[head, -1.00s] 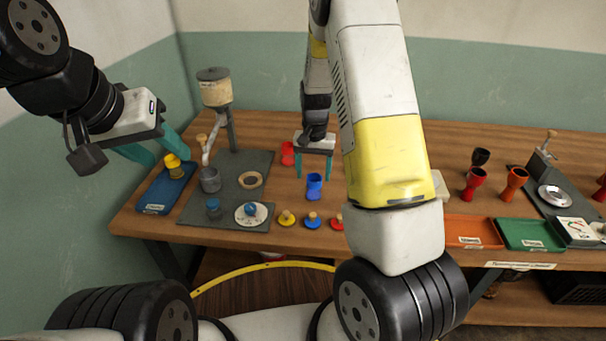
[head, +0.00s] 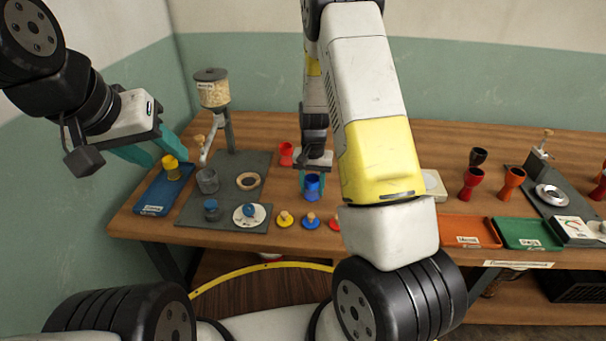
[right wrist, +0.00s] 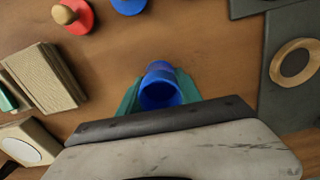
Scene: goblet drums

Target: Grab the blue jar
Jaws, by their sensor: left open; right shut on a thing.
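The blue jar (head: 312,188) stands upright on the wooden table, in front of my right arm's hand; it also shows in the right wrist view (right wrist: 160,90), its round opening facing the camera. My right gripper (head: 312,182) is shut on it, one teal finger on each side; the same gripper shows at the bottom of the right wrist view (right wrist: 158,95). My left gripper (head: 153,148) is open and empty, above and behind the yellow jar (head: 172,170) on the blue tray (head: 150,209).
A red jar (head: 286,154) stands behind and left of the blue one. Knobbed lids, including a blue one (head: 310,221), lie in front. A grey mat (head: 228,180) with a dispenser (head: 212,90) is left. Red and orange goblets (head: 471,183) stand far right.

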